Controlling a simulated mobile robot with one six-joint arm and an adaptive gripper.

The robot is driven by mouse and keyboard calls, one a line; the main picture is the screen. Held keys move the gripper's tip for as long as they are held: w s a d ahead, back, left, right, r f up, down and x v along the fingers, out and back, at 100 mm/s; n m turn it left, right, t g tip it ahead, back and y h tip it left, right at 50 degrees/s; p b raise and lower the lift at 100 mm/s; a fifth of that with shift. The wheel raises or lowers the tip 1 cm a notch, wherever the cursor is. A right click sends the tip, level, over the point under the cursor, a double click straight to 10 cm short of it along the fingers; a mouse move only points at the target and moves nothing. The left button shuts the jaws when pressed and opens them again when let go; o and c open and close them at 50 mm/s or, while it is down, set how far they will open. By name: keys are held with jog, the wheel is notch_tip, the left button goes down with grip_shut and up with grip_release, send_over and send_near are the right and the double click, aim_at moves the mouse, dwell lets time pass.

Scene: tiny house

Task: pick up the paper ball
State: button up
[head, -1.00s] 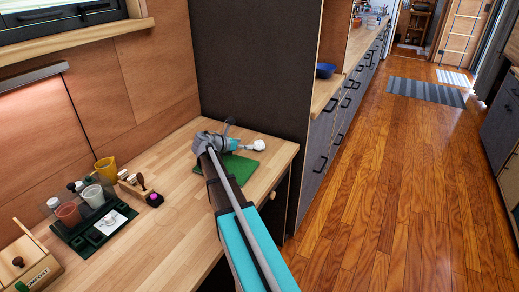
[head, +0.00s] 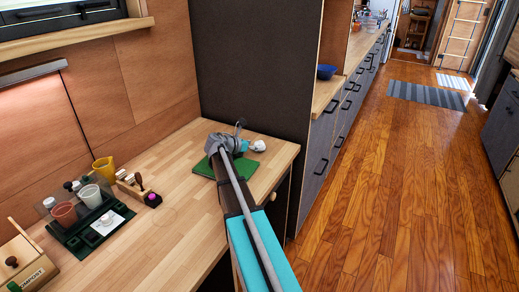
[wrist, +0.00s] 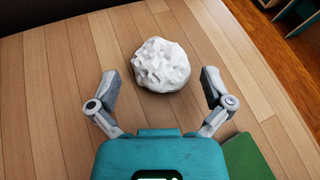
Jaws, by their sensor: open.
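The white crumpled paper ball (wrist: 161,65) lies on the wooden desk (wrist: 60,100), ahead of and between my two fingers in the wrist view. In the head view the paper ball (head: 259,146) shows just past my gripper, near the desk's back right. My gripper (wrist: 158,92) is open and empty, its fingers spread wider than the ball. In the head view my gripper is mostly hidden behind my own arm.
A green mat (head: 242,168) lies beside the ball; its edge shows in the wrist view (wrist: 250,158). A dark panel (head: 255,70) rises behind the desk. Cups (head: 65,213), a stamp (head: 152,199) and a wooden box (head: 24,266) stand at left. The desk's middle is clear.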

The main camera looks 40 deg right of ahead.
jog(key=shift+x, duration=1.25)
jog(key=c, duration=0.5)
